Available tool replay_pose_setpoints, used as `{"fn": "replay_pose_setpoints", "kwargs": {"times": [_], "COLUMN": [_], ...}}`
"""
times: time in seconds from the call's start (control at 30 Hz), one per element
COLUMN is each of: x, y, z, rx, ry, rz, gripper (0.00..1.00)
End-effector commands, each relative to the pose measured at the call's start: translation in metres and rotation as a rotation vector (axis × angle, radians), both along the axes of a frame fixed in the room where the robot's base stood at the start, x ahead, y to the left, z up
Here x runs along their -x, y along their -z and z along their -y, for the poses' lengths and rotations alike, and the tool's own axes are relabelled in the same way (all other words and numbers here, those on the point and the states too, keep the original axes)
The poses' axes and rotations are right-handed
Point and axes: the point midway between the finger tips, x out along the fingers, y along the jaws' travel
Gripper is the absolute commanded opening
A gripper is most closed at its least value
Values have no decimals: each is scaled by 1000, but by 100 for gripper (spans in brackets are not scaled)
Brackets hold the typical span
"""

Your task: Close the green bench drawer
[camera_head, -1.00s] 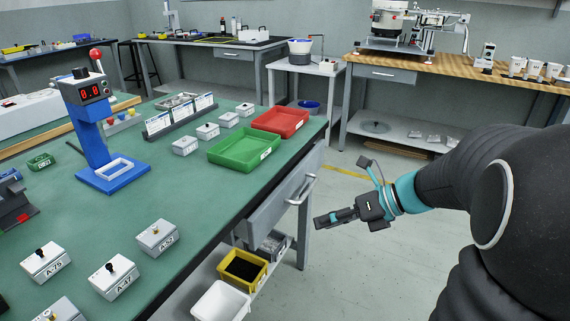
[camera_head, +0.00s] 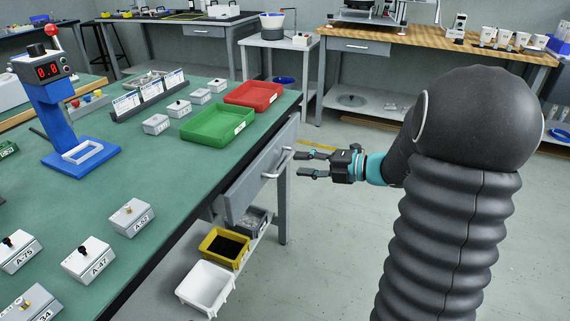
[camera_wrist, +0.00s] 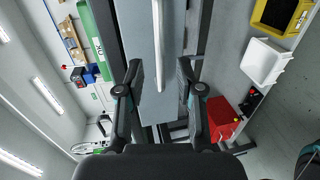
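The green bench's grey drawer (camera_head: 258,178) is partly open, sticking out from under the benchtop edge. Its pale bar handle (camera_head: 281,162) is on the drawer front. My gripper (camera_head: 302,163) is open and empty, just right of the handle, with its fingers pointing left toward it. In the wrist view my open gripper (camera_wrist: 159,70) faces the drawer front (camera_wrist: 140,45). The handle (camera_wrist: 158,50) runs as an upright bar in line with the gap between the fingers. I cannot tell whether anything touches.
The green bench (camera_head: 150,195) carries a green tray (camera_head: 217,124), a red tray (camera_head: 254,94) and several small boxes. A yellow bin (camera_head: 223,246) and a white bin (camera_head: 206,287) stand below the drawer. The floor right of the bench is clear.

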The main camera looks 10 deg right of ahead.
Motion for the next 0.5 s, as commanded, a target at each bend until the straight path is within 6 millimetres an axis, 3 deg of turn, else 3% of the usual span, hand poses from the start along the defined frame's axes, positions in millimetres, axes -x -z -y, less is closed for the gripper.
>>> {"fn": "replay_pose_setpoints", "kwargs": {"times": [0.2, 0.5], "x": [-20, -33], "y": [8, 12], "z": [-30, -46], "rx": [0, 1], "ry": [-3, -1], "rz": [0, 1], "gripper": [37, 37]}}
